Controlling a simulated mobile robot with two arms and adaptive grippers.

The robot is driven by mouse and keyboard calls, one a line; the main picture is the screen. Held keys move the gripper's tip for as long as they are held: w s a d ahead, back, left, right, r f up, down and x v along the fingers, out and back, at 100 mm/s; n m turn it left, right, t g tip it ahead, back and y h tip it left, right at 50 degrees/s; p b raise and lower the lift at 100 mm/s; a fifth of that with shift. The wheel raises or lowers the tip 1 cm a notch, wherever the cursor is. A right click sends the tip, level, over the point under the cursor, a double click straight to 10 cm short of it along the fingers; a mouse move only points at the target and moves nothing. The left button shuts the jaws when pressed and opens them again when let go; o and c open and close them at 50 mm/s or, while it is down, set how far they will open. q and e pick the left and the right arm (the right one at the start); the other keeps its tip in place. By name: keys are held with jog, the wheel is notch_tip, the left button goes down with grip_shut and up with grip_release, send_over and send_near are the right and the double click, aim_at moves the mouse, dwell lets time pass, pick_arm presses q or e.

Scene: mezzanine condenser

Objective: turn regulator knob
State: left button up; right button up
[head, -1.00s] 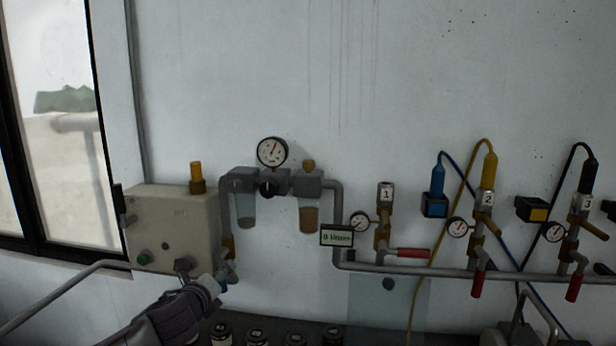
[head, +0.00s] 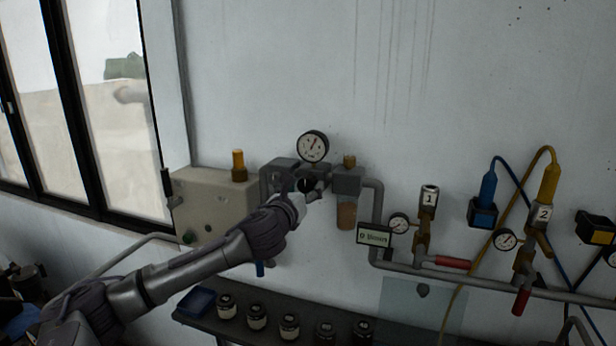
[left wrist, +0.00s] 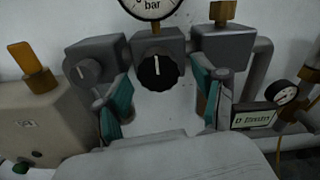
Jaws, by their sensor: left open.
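The regulator knob (left wrist: 157,70) is black and ribbed with a white mark pointing up; in the left wrist view it sits below the round bar gauge (left wrist: 150,6). In the head view the knob (head: 308,185) is partly hidden by my left gripper (head: 312,193). My left gripper is open; in the left wrist view its two teal-padded fingers (left wrist: 163,98) stand on either side of the knob, apart from it and nearer the camera. The gauge (head: 313,146) also shows in the head view above the regulator. My right gripper is in neither view.
A beige box (head: 215,205) with an amber top piece stands left of the regulator. A grey selector knob (left wrist: 83,72) is close to my left finger. A filter bowl (head: 346,213) and a small display (head: 374,237) are to the right. Several jars (head: 289,325) line a shelf below.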

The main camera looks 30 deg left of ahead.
pick_arm(q)
jog(key=shift+x, duration=1.05)
jog(key=shift+w+a+p, duration=0.2)
jog(key=shift+w+p, duration=0.05)
jog(key=shift+p, duration=0.05)
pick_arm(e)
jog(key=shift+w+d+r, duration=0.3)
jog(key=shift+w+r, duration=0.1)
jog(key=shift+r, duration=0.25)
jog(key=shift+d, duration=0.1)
pick_arm(q)
jog(key=shift+c, duration=0.2)
jog(key=c, duration=1.1)
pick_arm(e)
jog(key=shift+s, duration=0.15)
